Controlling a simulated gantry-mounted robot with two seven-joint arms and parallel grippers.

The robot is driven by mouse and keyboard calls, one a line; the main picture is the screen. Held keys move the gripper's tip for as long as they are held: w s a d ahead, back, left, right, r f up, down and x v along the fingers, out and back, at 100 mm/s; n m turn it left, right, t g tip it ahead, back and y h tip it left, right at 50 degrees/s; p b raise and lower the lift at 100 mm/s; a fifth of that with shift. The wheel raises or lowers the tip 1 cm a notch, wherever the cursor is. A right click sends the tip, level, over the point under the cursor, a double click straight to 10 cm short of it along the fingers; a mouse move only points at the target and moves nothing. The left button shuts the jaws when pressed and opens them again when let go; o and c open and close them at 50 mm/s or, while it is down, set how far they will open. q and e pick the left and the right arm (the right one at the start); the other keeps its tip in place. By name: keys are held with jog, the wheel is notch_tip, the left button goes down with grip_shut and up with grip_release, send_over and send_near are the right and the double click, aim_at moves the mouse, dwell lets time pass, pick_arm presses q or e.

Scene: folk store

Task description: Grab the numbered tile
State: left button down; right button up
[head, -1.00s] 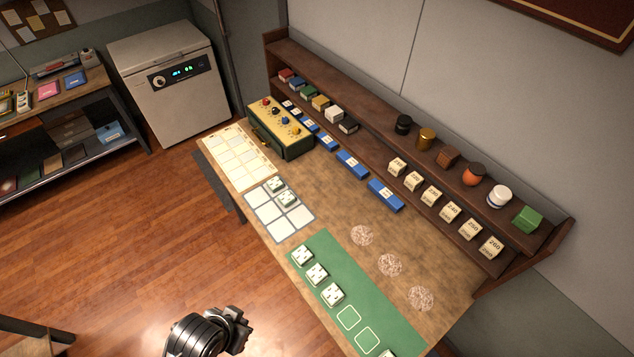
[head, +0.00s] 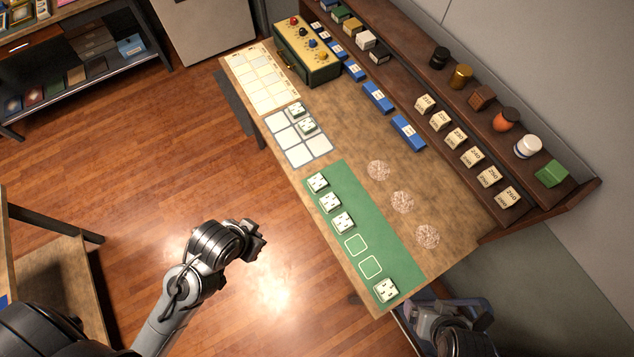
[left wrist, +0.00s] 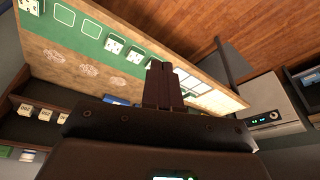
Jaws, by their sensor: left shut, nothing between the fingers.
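White tiles with dark marks lie on the green mat (head: 385,240): several, three in a row at its far end (head: 330,202) and one at its near end (head: 386,290). Two empty outlines lie between them. Two similar tiles (head: 307,125) sit on the white grid card (head: 285,136). The marks are too small to read. My left gripper (head: 258,240) hangs over the floor left of the table, apart from every tile; its fingers show shut and empty in the left wrist view (left wrist: 162,80). My right gripper (head: 455,315) is partly visible at the table's near right corner; its fingers are unclear.
The table (head: 345,150) carries a yellow-topped box (head: 307,50), blue blocks (head: 378,97) and three speckled discs (head: 402,202). A two-tier shelf (head: 530,200) along the wall holds numbered cream blocks (head: 456,138) and small coloured objects. Open floor lies left of the table.

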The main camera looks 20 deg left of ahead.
pick_arm(q)
jog(key=c, duration=1.8)
grip_release()
jog(key=shift+c, duration=0.2)
jog(key=o, duration=1.7)
